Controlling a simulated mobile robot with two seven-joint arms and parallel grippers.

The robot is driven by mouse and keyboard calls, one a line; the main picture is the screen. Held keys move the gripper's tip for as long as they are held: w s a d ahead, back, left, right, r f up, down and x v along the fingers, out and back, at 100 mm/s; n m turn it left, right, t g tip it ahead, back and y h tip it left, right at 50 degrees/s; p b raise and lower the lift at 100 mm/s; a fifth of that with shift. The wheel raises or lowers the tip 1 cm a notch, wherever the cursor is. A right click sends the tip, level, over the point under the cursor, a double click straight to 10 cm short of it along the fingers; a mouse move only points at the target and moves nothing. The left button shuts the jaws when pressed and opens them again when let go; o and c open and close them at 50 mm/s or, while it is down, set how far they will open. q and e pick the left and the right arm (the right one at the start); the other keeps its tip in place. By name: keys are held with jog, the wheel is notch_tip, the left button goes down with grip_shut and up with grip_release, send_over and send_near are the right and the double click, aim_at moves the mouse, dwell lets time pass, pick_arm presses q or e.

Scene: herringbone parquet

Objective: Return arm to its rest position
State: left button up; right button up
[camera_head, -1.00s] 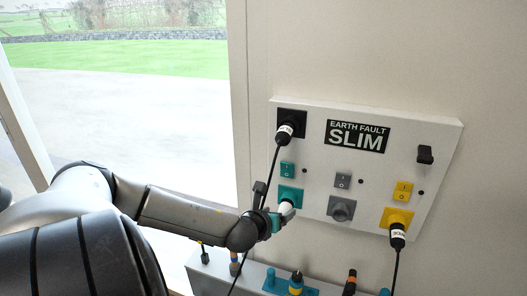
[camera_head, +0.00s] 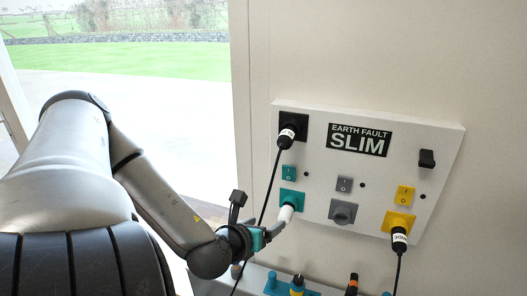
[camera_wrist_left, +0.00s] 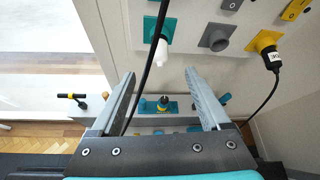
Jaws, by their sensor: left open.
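My left gripper (camera_head: 282,232) is open and empty, a little below and left of the white plug (camera_head: 286,213) in the teal socket (camera_head: 291,199) of the wall panel (camera_head: 315,180). In the left wrist view the two fingers (camera_wrist_left: 159,80) stand apart, and the white plug (camera_wrist_left: 160,52) is beyond their tips, clear of them. A black cable (camera_wrist_left: 146,75) crosses the view along the left finger; I cannot tell whether it touches. My right gripper is not in view.
A black plug (camera_head: 288,133) sits in the upper left socket, with its cable (camera_head: 269,190) hanging beside my gripper. Another black plug (camera_head: 399,239) is in the yellow socket. A grey box (camera_head: 258,276) with several coloured fittings is below the panel. A window (camera_head: 180,100) is at the left.

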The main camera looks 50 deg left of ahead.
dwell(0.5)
pick_arm(q)
jog(key=s+a+f+n+g+b, duration=0.1)
jog(key=a+f+n+g+b, duration=0.2)
jog(key=f, duration=0.8)
jog(key=s+a+f+n+b, duration=0.15)
jog(key=f+n+b, duration=0.3)
jog(key=f, duration=0.55)
jog(key=s+a+f+n+g+b, duration=0.1)
jog(key=a+f+n+g+b, duration=0.2)
jog(key=f, duration=0.8)
jog(key=s+d+f+n+g+b, duration=0.1)
jog(key=s+d+f+n+b, duration=0.15)
jog(key=f, duration=0.45)
jog(key=s+d+f+n+h+b, duration=0.1)
jog(key=s+d+f+n+b, duration=0.2)
jog(key=f, duration=0.4)
jog(key=s+d+f+n+g+b, duration=0.1)
jog(key=s+f+n, duration=0.1)
jog(key=s+f, duration=0.35)
jog(key=s+d+f+n+g+h+b, duration=0.1)
jog(key=s+d+f+n+h+b, duration=0.1)
jog(key=s+d+f, duration=0.5)
jog(key=s+d+f+n+g+h+b, duration=0.1)
jog(key=s+d+f+n+b, duration=0.3)
jog(key=d+f, duration=0.8)
jog(key=s+d+n+h, duration=0.1)
jog(key=s+d+n, duration=0.1)
jog(key=s, duration=0.1)
jog(key=shift+d+b, duration=0.35)
